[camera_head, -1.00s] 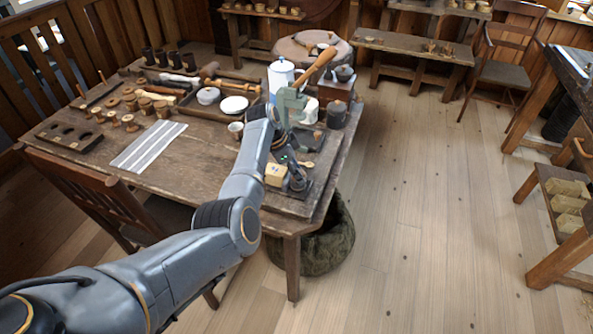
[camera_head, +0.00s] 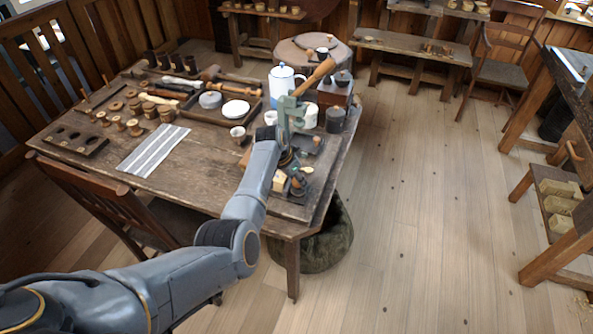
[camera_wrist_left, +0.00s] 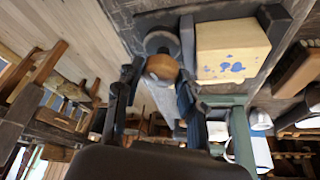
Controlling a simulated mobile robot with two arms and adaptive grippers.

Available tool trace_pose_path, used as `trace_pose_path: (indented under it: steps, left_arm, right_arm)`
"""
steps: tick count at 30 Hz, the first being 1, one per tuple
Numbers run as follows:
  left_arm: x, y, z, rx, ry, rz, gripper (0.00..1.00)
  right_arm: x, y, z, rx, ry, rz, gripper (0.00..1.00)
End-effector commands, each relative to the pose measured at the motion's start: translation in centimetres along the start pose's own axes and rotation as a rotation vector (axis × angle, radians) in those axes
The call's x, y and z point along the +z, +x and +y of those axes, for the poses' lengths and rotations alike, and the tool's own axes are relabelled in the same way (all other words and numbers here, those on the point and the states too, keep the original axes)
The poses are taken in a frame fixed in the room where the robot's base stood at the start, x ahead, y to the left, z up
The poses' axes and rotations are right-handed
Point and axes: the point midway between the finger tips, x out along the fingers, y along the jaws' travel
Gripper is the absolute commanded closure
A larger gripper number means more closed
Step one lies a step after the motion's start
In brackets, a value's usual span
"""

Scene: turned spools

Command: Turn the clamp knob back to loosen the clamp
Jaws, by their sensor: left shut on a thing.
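The clamp stands at the near right end of the table, with a pale wooden block (camera_head: 279,181) beside its round metal parts; the block, flecked with blue, also shows in the left wrist view (camera_wrist_left: 232,50). In that view the round wooden clamp knob (camera_wrist_left: 163,67) lies in front of a grey metal disc (camera_wrist_left: 162,42). My left gripper (camera_wrist_left: 158,76) is shut on the knob, one finger on each side. In the head view, my left gripper (camera_head: 287,160) is partly hidden by my wrist. My right gripper is not in view.
A green-grey lever press (camera_head: 290,108) with a long wooden handle (camera_head: 314,78) rises close behind my wrist. A striped cloth (camera_head: 153,149) lies left. Floor at right is open.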

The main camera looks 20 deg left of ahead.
Motion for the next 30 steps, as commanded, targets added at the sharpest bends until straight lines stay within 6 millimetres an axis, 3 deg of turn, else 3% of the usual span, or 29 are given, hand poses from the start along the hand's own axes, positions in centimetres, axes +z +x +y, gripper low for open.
trace_pose_path:
  steps: [3,13,20,30]
  left_arm:
    - [-0.1,-0.3,0.2,-0.042,-0.101,-0.003,0.93]
    - [-0.1,-0.1,0.4,-0.161,-0.389,-0.002,0.93]
    - [-0.1,0.1,0.5,-0.246,-0.590,-0.001,0.93]
    - [-0.2,0.4,0.6,-0.361,-0.868,0.000,0.93]
  right_arm:
    - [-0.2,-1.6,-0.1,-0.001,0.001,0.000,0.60]
    - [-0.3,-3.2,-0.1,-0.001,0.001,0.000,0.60]
    - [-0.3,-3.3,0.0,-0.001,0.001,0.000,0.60]
    - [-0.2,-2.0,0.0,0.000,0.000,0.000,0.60]
